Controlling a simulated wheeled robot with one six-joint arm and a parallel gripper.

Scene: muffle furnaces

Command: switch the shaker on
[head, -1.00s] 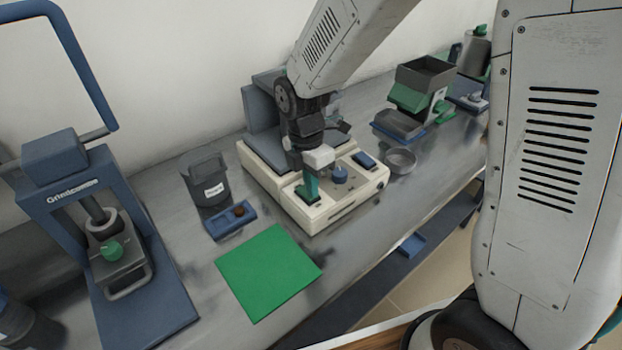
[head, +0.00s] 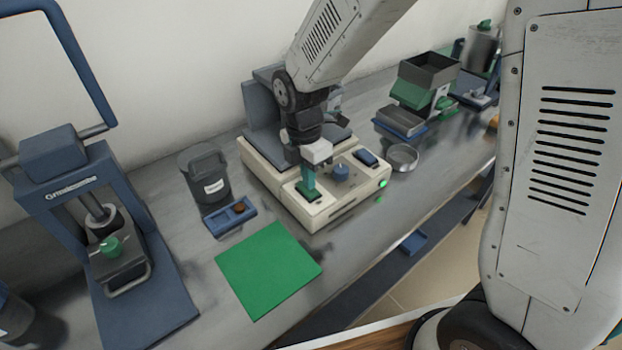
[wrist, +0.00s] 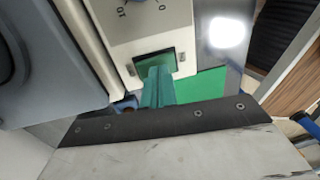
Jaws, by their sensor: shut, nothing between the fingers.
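The shaker is a cream box (head: 335,206) with a blue-grey upper part, standing on the bench at centre.
A green mat (head: 268,270) lies in front of the shaker. A dark tub (head: 204,176) and a blue tray (head: 228,218) stand left of it. A round metal dish (head: 403,157) is close on its right. A blue press (head: 85,230) stands at far left.

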